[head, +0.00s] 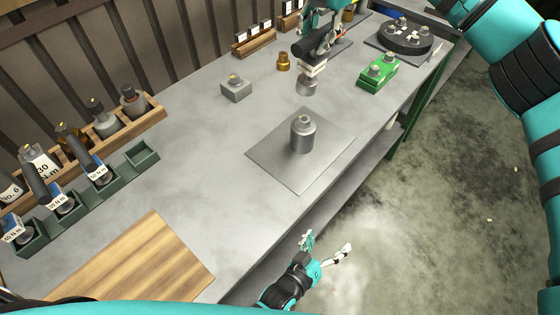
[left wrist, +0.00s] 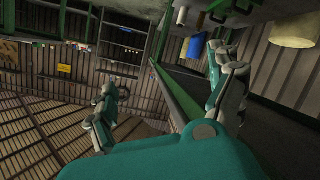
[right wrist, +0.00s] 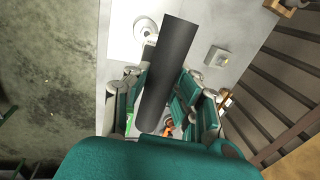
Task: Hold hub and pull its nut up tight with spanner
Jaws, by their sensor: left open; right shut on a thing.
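The grey hub (head: 302,137) stands upright on a light grey mat (head: 262,155), with a small nut on top. Neither gripper touches it. It also shows from above in the right wrist view (right wrist: 146,28). My right gripper (head: 314,66) is over the bench behind the hub, shut on the dark cylindrical spanner handle (right wrist: 168,75). A short grey cylinder (head: 306,87) shows just below its fingers; I cannot tell whether it belongs to the spanner. My left gripper (head: 326,247) is open and empty, beyond the bench's front edge; its fingers show in the left wrist view (left wrist: 165,105).
A green rack (head: 80,205) holds several labelled spanners, with one empty slot (head: 142,155). A wooden rack (head: 150,113) of bottles stands behind it. A grey block (head: 236,90), brass piece (head: 283,62), green block (head: 377,73) and dark round tray (head: 405,38) stand farther back. Bench left of the mat is clear.

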